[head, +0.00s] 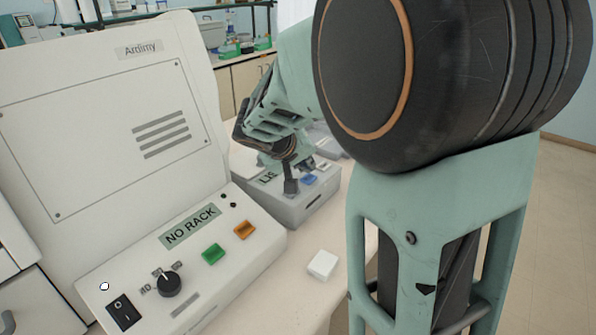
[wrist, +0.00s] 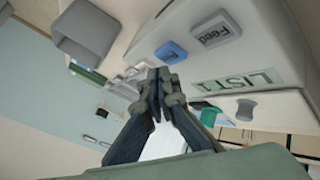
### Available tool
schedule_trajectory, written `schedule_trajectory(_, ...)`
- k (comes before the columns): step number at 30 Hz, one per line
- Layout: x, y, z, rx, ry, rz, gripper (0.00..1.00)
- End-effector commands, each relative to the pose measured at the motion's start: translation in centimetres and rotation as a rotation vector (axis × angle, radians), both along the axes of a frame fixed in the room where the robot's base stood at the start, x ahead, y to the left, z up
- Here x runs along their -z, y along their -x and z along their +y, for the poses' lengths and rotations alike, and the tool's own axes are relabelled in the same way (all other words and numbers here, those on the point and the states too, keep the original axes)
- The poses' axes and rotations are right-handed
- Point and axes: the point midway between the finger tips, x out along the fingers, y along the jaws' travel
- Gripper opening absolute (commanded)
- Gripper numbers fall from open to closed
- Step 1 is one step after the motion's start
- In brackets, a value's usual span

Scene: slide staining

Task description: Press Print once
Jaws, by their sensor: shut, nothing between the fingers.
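The small grey device (head: 305,207) with a dark-lettered display (head: 268,178) stands on the bench beyond the large white machine. Its blue button (head: 309,180) also shows in the wrist view (wrist: 171,52), beside a grey button marked Feed (wrist: 216,30). I cannot read a Print label on the blue button. The display (wrist: 237,82) in the wrist view seems to read LIST or similar. My gripper (head: 291,187) is shut and empty, its fingertips (wrist: 160,78) close to the blue button. I cannot tell whether they touch the device. My fingers hide part of it.
The large white machine (head: 110,110) stands at left, with a NO RACK display (head: 190,227), green button (head: 213,254), orange button (head: 244,230), knob (head: 169,284) and black switch (head: 124,311). A small white block (head: 322,264) lies on the bench before the device.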

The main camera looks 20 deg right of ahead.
Motion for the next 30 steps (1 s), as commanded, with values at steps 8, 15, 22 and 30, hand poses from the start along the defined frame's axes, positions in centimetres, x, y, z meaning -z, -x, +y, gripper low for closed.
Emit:
schedule_trajectory(8, 0.0, 0.0, 0.0, 0.0, 0.0, 0.0, 0.0)
schedule_trajectory(15, 0.02, 0.0, 0.0, 0.0, 0.0, 0.0, 0.0)
schedule_trajectory(22, 0.49, -0.01, 0.0, 0.001, -0.001, -0.001, 0.0)
schedule_trajectory(30, 0.92, 0.0, -0.01, 0.0, 0.0, 0.0, 0.0)
